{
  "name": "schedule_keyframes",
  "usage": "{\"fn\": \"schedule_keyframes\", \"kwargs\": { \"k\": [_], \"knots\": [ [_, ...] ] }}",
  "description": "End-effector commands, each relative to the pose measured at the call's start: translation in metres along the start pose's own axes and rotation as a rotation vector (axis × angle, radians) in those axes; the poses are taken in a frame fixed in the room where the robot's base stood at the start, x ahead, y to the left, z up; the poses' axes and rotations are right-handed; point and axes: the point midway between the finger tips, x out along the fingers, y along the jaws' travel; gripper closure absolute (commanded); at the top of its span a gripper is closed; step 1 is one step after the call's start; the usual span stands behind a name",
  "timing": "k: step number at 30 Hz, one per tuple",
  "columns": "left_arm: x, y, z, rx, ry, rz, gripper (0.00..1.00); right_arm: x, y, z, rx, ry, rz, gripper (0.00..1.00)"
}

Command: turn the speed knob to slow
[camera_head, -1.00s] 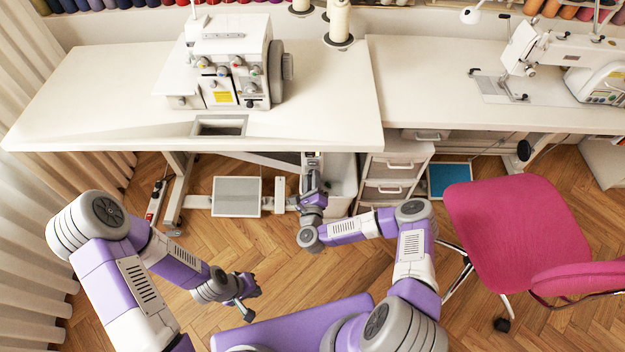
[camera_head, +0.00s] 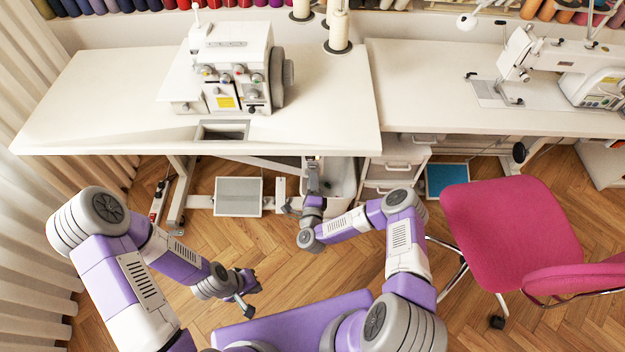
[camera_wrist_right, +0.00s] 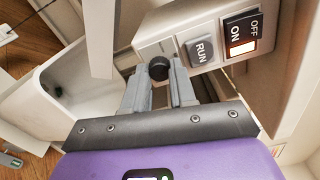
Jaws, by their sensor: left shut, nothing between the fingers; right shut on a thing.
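The speed knob (camera_wrist_right: 158,68) is small, round and black. It sits on the pale control box (camera_wrist_right: 168,40) beside the RUN button (camera_wrist_right: 201,51). My right gripper (camera_wrist_right: 160,84) is shut on the knob, with a grey finger on each side of it. Any pointer or speed marks on the knob cannot be made out. In the head view my right gripper (camera_head: 313,183) is under the front edge of the white table. My left gripper (camera_head: 246,304) is shut and empty, low over the wooden floor.
A lit ON/OFF switch (camera_wrist_right: 241,36) is beside the RUN button. The white table (camera_head: 100,110) carries a serger (camera_head: 232,75) above my right gripper. A drawer unit (camera_head: 392,178) is close on the right, and a pink chair (camera_head: 510,235) stands beyond it.

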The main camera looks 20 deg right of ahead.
Motion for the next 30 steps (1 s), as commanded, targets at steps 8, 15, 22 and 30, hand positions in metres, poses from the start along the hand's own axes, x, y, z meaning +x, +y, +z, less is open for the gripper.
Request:
{"fn": "schedule_keyframes", "kwargs": {
  "k": [8,15,22,30],
  "knots": [
    [-0.009,0.0033,0.0004,0.0,0.0,0.0,1.0,-0.0004,-0.0008,-0.0004,-0.156,0.001,-0.001,1.0],
    [-0.0113,0.0042,0.0005,0.0,0.0,0.0,1.0,-0.0006,-0.0001,-0.0005,-0.217,0.002,0.0,1.0],
    [-0.0115,0.0043,0.0005,0.0,0.0,0.0,1.0,-0.0006,0.0005,-0.0009,-0.229,0.002,0.001,1.0],
    [-0.0115,0.0043,0.0005,0.0,0.0,0.0,1.0,-0.0007,0.0007,-0.001,-0.228,0.002,0.002,0.7]
  ]
}}
